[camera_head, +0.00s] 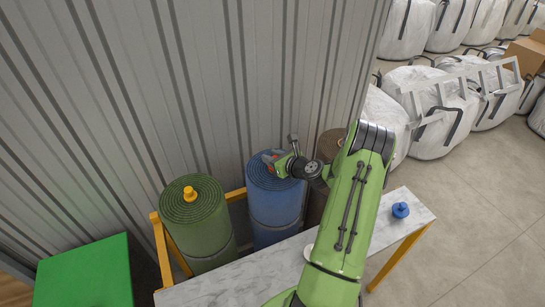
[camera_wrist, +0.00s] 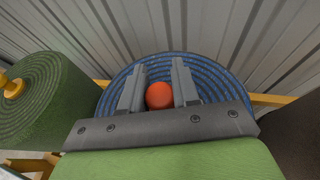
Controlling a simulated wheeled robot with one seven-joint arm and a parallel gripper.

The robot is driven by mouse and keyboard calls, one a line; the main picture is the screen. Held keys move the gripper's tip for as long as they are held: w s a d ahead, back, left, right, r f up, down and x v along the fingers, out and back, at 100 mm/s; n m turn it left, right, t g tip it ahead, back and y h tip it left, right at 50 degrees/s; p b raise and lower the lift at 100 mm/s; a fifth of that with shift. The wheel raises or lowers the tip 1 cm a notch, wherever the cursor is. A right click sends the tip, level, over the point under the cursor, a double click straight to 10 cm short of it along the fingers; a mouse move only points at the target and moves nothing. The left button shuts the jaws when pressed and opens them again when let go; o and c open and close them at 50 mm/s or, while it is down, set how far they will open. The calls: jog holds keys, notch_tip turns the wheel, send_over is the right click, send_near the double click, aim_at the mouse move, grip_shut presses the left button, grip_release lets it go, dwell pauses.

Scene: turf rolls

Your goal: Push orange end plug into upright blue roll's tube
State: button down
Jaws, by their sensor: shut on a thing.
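The upright blue roll (camera_head: 275,208) stands against the wall in the head view, between a green roll and a brown roll. Its spiral top (camera_wrist: 215,75) fills the middle of the wrist view. My gripper (camera_head: 272,160) is over the middle of the blue roll's top. In the wrist view my gripper (camera_wrist: 159,92) has its two fingers on either side of the round orange end plug (camera_wrist: 158,95) and is shut on it. The plug's lower part and the tube's mouth are hidden, so I cannot tell how deep the plug sits.
The green roll (camera_head: 200,225) has a yellow plug (camera_head: 190,193) in its top. The brown roll (camera_head: 328,147) stands to the right. A yellow rail (camera_head: 163,248) borders the rolls. A marble-topped table (camera_head: 235,283) in front bears a blue plug (camera_head: 400,210). A green box (camera_head: 85,272) is at left.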

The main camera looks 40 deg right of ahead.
jog(key=shift+f, duration=0.5)
jog(key=c, duration=0.8)
grip_release()
jog(key=shift+o, duration=0.2)
jog(key=v, duration=1.5)
jog(key=shift+s+r, duration=0.2)
jog(key=shift+s, duration=0.15)
